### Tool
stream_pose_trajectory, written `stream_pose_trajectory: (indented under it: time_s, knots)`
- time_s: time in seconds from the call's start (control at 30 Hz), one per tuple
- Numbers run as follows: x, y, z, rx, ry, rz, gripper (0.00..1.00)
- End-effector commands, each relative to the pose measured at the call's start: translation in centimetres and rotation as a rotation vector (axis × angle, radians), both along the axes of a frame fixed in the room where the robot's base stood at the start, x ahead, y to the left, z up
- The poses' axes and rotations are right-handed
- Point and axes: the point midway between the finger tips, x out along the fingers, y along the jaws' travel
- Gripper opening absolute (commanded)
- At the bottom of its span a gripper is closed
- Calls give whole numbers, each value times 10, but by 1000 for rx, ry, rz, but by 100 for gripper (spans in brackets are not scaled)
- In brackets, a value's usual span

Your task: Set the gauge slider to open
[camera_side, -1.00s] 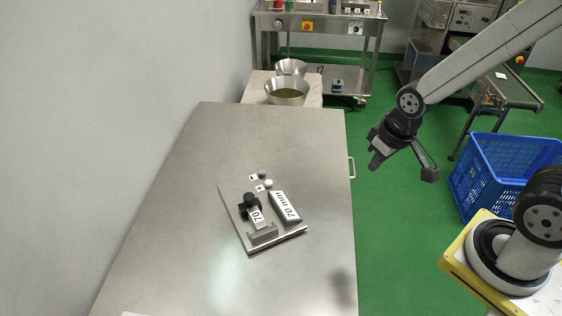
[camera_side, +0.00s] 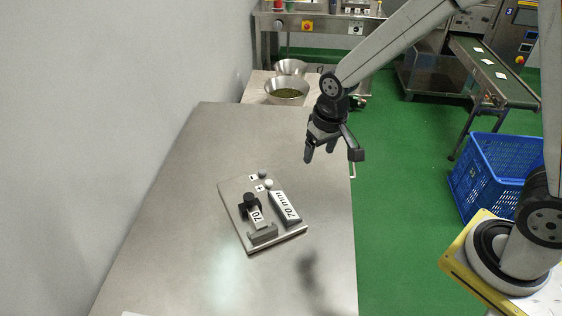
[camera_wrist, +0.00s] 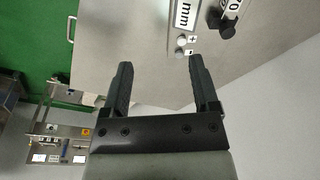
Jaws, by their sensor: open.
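The gauge (camera_side: 238,222) is a grey plate lying on the steel table, left of and below my gripper in the side view. Two small round buttons sit at the plate's far end.
The steel table (camera_side: 170,240) is clear around the gauge. A wall stands along its left. Two metal bowls (camera_side: 287,92) are beyond the far edge. A blue crate (camera_side: 485,185) stands on the green floor at right.

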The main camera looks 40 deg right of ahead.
Motion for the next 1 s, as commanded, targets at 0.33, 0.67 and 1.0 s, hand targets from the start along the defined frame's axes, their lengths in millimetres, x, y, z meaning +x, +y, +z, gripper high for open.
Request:
stream_pose_trajectory:
  time_s: [0.33,0.67,1.0]
  knots:
    - [66,61,-35,4,74,-62,77]
    - [101,116,-73,-7,130,-118,77]
    - [107,130,-83,-10,143,-136,77]
